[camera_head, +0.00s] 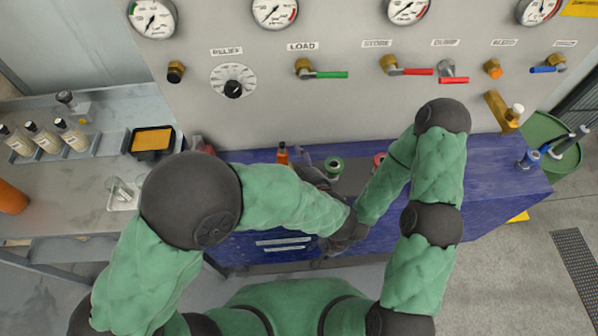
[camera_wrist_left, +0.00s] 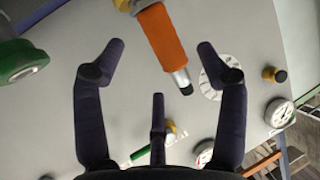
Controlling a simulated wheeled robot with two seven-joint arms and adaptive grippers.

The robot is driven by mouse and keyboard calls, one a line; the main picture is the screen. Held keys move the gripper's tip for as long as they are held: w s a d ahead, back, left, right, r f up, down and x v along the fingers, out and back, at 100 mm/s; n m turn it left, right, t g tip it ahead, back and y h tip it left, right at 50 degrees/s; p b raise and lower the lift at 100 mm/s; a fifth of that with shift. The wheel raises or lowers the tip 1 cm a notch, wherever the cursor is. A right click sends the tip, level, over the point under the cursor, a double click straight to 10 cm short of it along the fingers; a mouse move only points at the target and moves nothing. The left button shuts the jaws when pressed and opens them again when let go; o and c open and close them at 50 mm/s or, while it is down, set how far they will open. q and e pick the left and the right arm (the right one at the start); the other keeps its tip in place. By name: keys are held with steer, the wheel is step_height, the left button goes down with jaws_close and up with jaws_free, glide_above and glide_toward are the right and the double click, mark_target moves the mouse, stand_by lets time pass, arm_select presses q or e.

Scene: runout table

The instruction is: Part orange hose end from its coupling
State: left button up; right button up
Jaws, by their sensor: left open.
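The orange hose end (camera_wrist_left: 164,38) shows in the left wrist view as an orange sleeve with a metal tip. Its upper end meets a brass-coloured fitting (camera_wrist_left: 128,5) at the picture's edge. In the head view the orange piece (camera_head: 283,154) stands upright at the back of the blue bench. My left gripper (camera_wrist_left: 160,52) is open, its fingers spread either side of the orange sleeve, with no contact visible. In the head view it is a dark shape (camera_head: 312,172) right of the orange piece, partly hidden by my forearm. My right gripper (camera_head: 338,246) is lower, dark and largely hidden; its fingers are unclear.
A green round fitting (camera_head: 333,168) and a red one (camera_head: 379,160) stand along the blue bench (camera_head: 490,180). The grey panel (camera_head: 360,110) behind carries gauges and coloured valve handles. A side table at left holds bottles (camera_head: 46,138) and an orange-filled tray (camera_head: 153,141).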

mark_target(286, 156)
arm_select(q)
steer(key=shift+b+x, duration=0.5)
steer(key=shift+x, duration=2.1)
jaws_close()
steer(key=shift+r, duration=0.1)
steer(key=shift+w+d+r+p, duration=0.1)
steer(key=shift+w+r+p, duration=0.05)
steer(key=shift+r+p, duration=1.5)
steer(key=shift+w+r+p, duration=0.15)
steer(key=shift+r+p, duration=1.25)
steer(key=shift+p, duration=0.4)
